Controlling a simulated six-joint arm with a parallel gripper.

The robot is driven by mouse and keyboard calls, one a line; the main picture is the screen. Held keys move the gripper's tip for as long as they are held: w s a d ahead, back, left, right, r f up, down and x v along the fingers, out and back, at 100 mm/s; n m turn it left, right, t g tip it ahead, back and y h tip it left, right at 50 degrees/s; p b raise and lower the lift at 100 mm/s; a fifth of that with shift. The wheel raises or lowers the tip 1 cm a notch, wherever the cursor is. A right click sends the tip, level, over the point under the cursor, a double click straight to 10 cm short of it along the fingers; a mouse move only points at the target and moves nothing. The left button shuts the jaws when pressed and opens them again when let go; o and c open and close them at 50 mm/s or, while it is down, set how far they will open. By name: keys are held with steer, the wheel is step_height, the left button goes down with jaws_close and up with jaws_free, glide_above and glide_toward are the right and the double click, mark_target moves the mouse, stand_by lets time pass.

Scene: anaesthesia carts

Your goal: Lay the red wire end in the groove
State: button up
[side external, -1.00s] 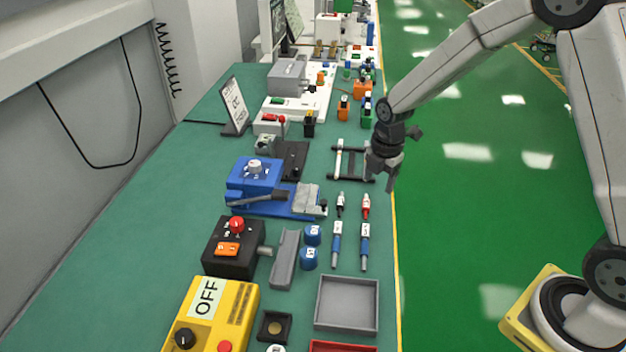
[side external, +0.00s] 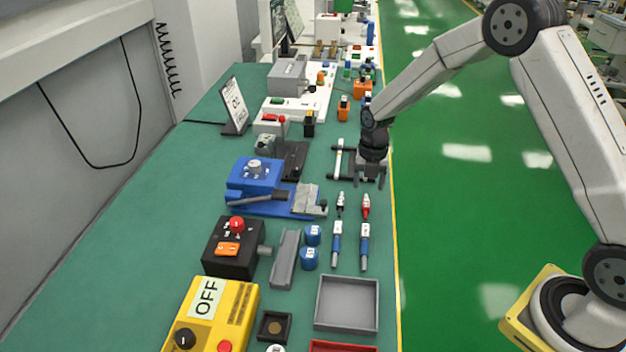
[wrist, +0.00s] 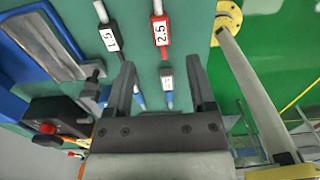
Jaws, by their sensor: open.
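The red wire end (side external: 366,208) lies on the green bench, to the right of a black one (side external: 340,206). In the wrist view the red end (wrist: 161,34) shows a white 2.5 label and lies in line with the gap between my fingers. My gripper (side external: 369,183) points down, open and empty, just behind the red end in the side view and apart from it. Its two fingers also show in the wrist view (wrist: 161,62). A grey grooved plate (side external: 305,199) sits on the blue device (side external: 255,178) to the left. A grey channel (side external: 285,260) lies nearer; which one is the groove I cannot tell.
A black rack (side external: 338,160) stands next to my gripper. A grey tray (side external: 347,303) and two blue caps (side external: 312,235) (side external: 309,258) are nearer. The yellow bench edge runs close on the right.

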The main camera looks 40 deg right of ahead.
mark_target(366, 203)
steer(key=shift+f, duration=0.8)
steer(key=shift+f, duration=2.6)
jaws_close()
